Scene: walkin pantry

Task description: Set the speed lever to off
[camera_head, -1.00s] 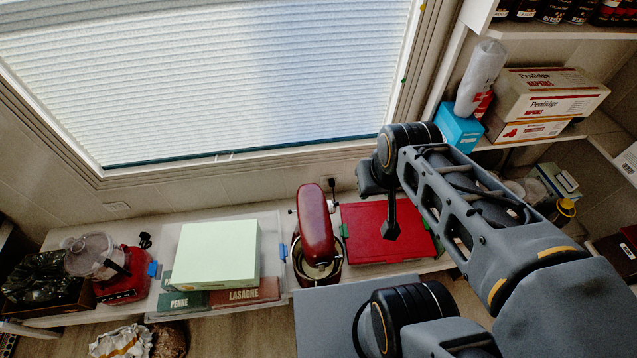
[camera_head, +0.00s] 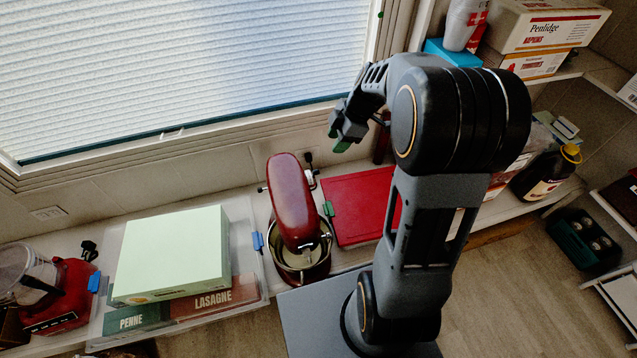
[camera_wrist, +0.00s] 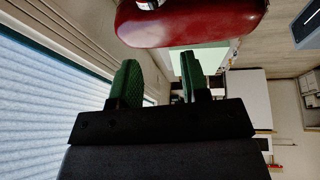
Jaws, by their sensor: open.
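A dark red stand mixer (camera_head: 292,200) stands on the shelf under the window, with a metal bowl (camera_head: 306,262) under its head. A small dark knob or lever (camera_head: 310,165) shows on the right side of the mixer near its rear. I cannot tell whether it is the speed lever, or its setting. My gripper (camera_head: 341,137) is above and to the right of the mixer, apart from it. In the wrist view my gripper (camera_wrist: 158,80) has its green-padded fingers apart with nothing between them. The mixer's red head (camera_wrist: 190,22) fills the upper middle there.
A red flat case (camera_head: 358,203) lies right of the mixer. A pale green box (camera_head: 175,250) sits on pasta boxes in a clear tray to the left. The window blind (camera_head: 190,70) is behind. A dark bottle (camera_head: 545,172) stands at the right.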

